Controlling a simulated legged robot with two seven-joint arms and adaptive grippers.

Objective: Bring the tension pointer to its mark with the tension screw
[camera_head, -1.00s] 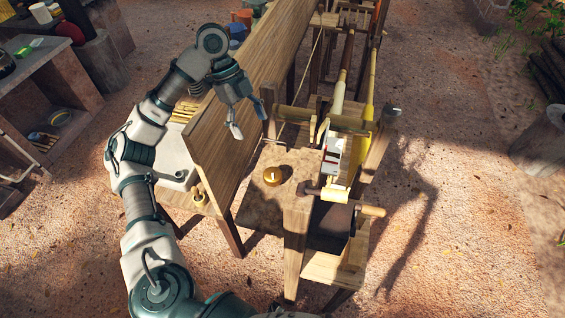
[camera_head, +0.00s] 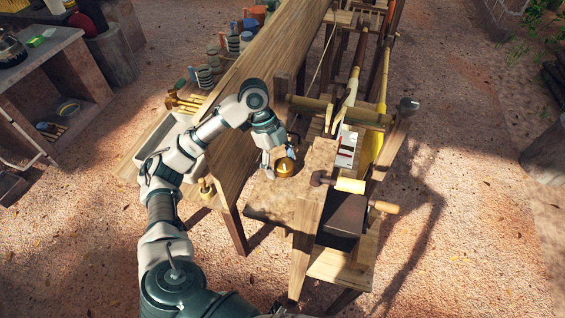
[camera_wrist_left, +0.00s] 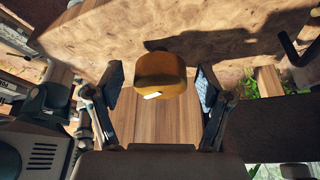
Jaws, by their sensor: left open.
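The tension screw shows as a round orange-yellow knob (camera_head: 285,168) with a white mark, on a wooden block at the near end of the machine. In the left wrist view the knob (camera_wrist_left: 160,70) lies between the two fingers, with gaps on both sides. My left gripper (camera_head: 279,159) is open at the knob, and its fingers partly cover the knob's far side. A white plate with red and dark parts (camera_head: 346,150) stands to the right on the machine; it may be the tension gauge. The pointer and its mark are too small to tell apart. My right gripper is not in view.
A long wooden board (camera_head: 262,75) runs behind my left arm. Jars and tools stand on its left.

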